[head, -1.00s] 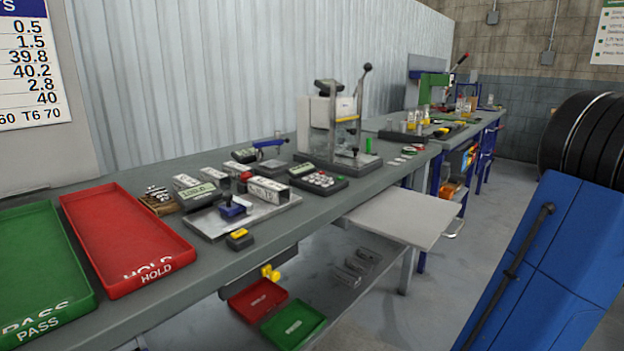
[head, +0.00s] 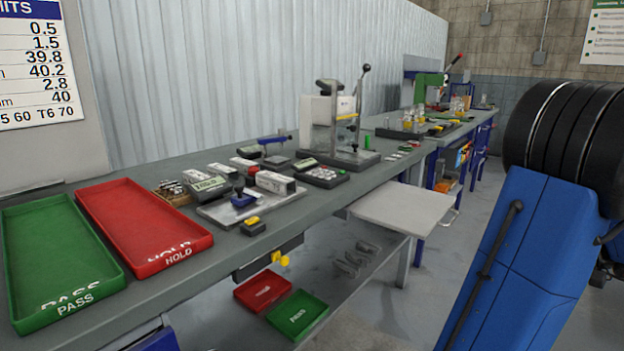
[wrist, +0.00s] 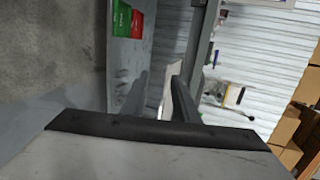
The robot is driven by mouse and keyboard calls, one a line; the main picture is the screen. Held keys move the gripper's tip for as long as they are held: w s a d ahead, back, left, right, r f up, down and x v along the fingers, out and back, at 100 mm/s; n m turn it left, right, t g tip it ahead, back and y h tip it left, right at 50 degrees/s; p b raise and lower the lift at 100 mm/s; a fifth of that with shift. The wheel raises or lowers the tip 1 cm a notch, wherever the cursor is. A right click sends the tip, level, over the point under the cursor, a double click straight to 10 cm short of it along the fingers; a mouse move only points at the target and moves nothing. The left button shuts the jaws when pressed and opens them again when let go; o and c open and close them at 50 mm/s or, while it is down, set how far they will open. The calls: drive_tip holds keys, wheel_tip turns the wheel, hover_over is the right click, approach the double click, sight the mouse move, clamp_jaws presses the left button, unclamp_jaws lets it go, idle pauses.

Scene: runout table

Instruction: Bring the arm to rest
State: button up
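My arm (head: 520,265) shows at the right of the head view as a blue link with a black ribbed joint at its top. The gripper end is outside the head view. In the wrist view my gripper (wrist: 158,90) shows two dark grey fingers standing apart beyond a black bar, with no object visibly held between them. The fingers point toward the bench area, which appears turned on its side.
A long grey bench (head: 205,265) carries a green PASS tray (head: 20,255), a red HOLD tray (head: 110,200), gauges and a lever press (head: 335,125). A pale board (head: 400,208) juts from its front. Small trays (head: 297,313) sit on a lower shelf. Open floor lies between bench and arm.

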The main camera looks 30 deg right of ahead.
drive_tip(key=w+a+f+n+g, duration=0.15)
drive_tip(key=w+a+g, duration=0.3)
drive_tip(key=a, duration=0.55)
drive_tip(key=w+a+f+n+g, duration=0.1)
drive_tip(key=w+a+n+g, duration=0.2)
drive_tip(key=w+a, duration=0.5)
drive_tip(key=s+a+f+n+h, duration=0.2)
drive_tip(key=s+a+n+h, duration=0.1)
drive_tip(key=a, duration=0.8)
drive_tip(key=s+a+f+n+h, duration=0.1)
drive_tip(key=s+a+n+h, duration=0.3)
drive_tip(key=a, duration=0.8)
drive_tip(key=shift+s+f+n, duration=0.2)
drive_tip(key=shift+f+n, duration=0.2)
drive_tip(key=shift+n, duration=0.25)
